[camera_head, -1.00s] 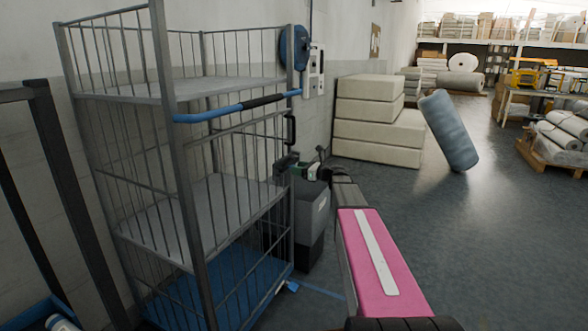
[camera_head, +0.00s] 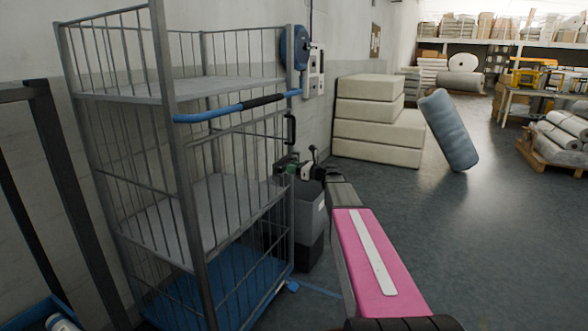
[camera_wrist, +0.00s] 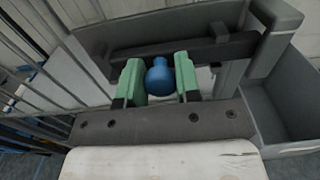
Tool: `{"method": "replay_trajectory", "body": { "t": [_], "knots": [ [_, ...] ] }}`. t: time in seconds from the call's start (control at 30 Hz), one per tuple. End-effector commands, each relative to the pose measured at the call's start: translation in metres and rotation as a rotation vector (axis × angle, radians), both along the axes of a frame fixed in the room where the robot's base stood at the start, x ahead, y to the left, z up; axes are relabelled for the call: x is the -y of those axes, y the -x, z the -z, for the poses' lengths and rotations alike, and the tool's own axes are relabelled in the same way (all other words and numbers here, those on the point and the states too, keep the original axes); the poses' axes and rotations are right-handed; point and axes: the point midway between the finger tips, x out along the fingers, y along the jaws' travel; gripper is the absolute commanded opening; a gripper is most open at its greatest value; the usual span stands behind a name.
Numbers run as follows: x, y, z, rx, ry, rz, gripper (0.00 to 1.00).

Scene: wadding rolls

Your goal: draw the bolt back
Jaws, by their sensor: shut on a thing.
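The bolt (camera_wrist: 200,46) is a dark bar lying across the top of the wrist view, with a round blue knob (camera_wrist: 159,80) on it. My gripper (camera_wrist: 157,63) has green fingers, one on each side of the knob, closed on it. In the head view my gripper (camera_head: 288,164) is at the right front post of the wire cage trolley (camera_head: 187,215), below its black handle. The knob is too small and covered to make out there.
A grey bin (camera_head: 310,222) stands close behind my gripper, beside the trolley. Stacked cream foam blocks (camera_head: 375,130) and a leaning blue roll (camera_head: 448,130) are farther back.

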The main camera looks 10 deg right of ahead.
Motion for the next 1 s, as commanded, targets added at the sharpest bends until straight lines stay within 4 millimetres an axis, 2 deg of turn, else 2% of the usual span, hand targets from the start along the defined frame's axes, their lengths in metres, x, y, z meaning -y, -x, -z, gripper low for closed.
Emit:
{"method": "replay_trajectory", "body": {
  "t": [0.03,0.2,0.5,0.53,0.6,1.0],
  "knots": [
    [-0.006,0.01,0.0,0.0,0.0,-0.002,0.0],
    [-0.023,0.034,0.0,-0.001,0.001,-0.002,0.0],
    [-0.026,0.036,0.0,-0.001,0.001,-0.007,0.0],
    [-0.026,0.036,0.0,-0.001,0.001,-0.007,0.34],
    [-0.026,0.036,0.0,-0.001,0.001,-0.007,0.56],
    [-0.019,0.039,0.0,0.0,0.0,-0.002,0.56]
  ]
}}
